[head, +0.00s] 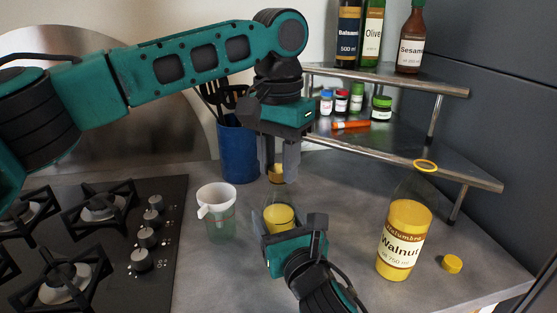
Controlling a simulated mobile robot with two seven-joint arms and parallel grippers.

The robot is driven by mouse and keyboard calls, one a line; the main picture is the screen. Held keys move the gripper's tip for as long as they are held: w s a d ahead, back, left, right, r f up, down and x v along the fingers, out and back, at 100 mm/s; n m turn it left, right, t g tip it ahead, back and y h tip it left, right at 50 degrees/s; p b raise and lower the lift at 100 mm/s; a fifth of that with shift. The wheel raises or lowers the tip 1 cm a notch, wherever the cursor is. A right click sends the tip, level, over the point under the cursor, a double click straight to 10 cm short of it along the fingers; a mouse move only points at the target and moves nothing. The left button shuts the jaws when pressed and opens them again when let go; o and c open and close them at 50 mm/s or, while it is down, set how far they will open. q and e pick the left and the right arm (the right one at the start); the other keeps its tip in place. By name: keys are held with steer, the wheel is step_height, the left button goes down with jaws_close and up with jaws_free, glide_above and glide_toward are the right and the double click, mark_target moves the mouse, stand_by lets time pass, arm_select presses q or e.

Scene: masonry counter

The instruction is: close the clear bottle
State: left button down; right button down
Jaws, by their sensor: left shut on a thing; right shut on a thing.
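The clear bottle (279,216) with yellow contents stands on the counter at the middle of the head view. My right gripper (279,226) is shut on it from the front and hides its lower part. My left gripper (277,172) points down above it, shut on a small gold-yellow cap (276,174). The cap is right over the bottle's top. The neck is hard to make out, so I cannot tell whether cap and bottle touch.
A Walnut bottle (404,238) stands at right, with a yellow cap (452,264) beside it. A corner shelf (460,172) with jars and bottles is behind.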

arm_select(q)
steer(key=c, duration=0.6)
jaws_free()
steer(key=shift+c, duration=0.2)
step_height(320, 180, up, 12)
arm_select(e)
steer(key=shift+c, duration=0.4)
jaws_free()
